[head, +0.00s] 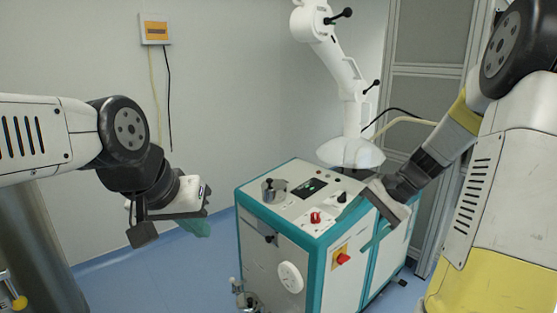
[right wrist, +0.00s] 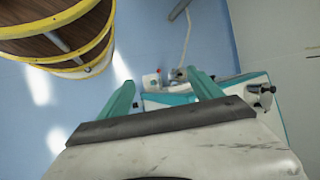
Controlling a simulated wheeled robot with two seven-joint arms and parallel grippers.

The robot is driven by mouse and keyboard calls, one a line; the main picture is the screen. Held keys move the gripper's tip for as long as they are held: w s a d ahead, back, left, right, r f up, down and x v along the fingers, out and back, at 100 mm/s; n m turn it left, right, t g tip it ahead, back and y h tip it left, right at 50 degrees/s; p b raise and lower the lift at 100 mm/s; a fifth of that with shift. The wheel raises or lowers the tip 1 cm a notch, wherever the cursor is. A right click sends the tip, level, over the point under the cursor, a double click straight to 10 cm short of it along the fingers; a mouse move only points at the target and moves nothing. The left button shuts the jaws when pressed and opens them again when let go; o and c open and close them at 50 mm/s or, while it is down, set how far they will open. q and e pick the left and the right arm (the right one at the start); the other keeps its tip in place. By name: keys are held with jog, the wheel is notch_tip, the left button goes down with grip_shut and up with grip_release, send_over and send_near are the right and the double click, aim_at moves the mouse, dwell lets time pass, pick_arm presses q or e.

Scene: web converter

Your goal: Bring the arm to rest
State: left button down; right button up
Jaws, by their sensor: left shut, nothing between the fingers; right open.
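My left gripper (head: 200,227) is at the end of the arm from the left, in front of the bare wall and left of the machine. Its teal fingers are shut and empty, pointing down. My right gripper (head: 358,227) is in front of the right part of the white and teal machine (head: 262,228), overlapping its top edge in the head view. Its teal fingers are spread with nothing between them, as the right wrist view (right wrist: 163,88) shows. I cannot tell whether it touches the machine.
The machine's top carries a metal knob (head: 272,190) and a red switch (head: 315,217); a red and yellow switch (head: 342,258) is on its side. A white arm-like fixture (head: 340,75) rises behind. A yellow-rimmed brown drum (right wrist: 60,35) is in the right wrist view.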

jog(key=s+a+r+n+t+h, duration=0.2)
jog(key=s+r+n, duration=0.2)
jog(key=s, duration=0.3)
jog(key=s+a+r+n+t+h, duration=0.3)
jog(key=s+r+n, duration=0.2)
jog(key=s+r, duration=0.2)
jog(key=shift+s+r, duration=0.2)
jog(key=shift+s, duration=0.25)
jog(key=shift+a, duration=0.1)
